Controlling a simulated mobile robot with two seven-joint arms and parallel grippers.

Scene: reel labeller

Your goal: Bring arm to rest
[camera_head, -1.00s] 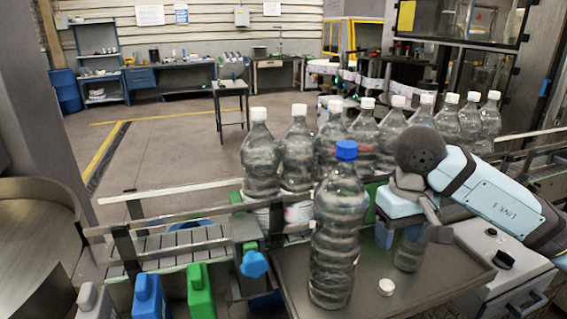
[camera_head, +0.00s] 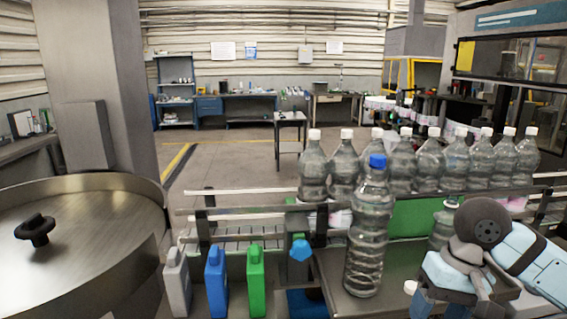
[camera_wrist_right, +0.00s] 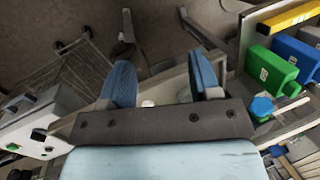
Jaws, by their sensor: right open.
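My right arm comes in at the lower right of the head view. Its gripper (camera_head: 438,306) hangs low over the grey tray table (camera_head: 335,268), with the fingertips at the picture's bottom edge. In the right wrist view, the two blue fingers (camera_wrist_right: 163,82) stand wide apart with nothing gripped between them. A clear bottle with a blue cap (camera_head: 367,230) stands upright on the tray, left of the gripper and apart from it. Another clear bottle (camera_head: 443,228) stands behind my right wrist, its lower part hidden. My left gripper is in neither view.
A conveyor with rails (camera_head: 245,210) runs behind the tray and carries a row of white-capped bottles (camera_head: 430,165). Grey, blue and green jugs (camera_head: 256,268) stand left of the tray. A large round metal lid (camera_head: 90,235) fills the lower left. A white cap (camera_head: 410,287) lies beside the gripper.

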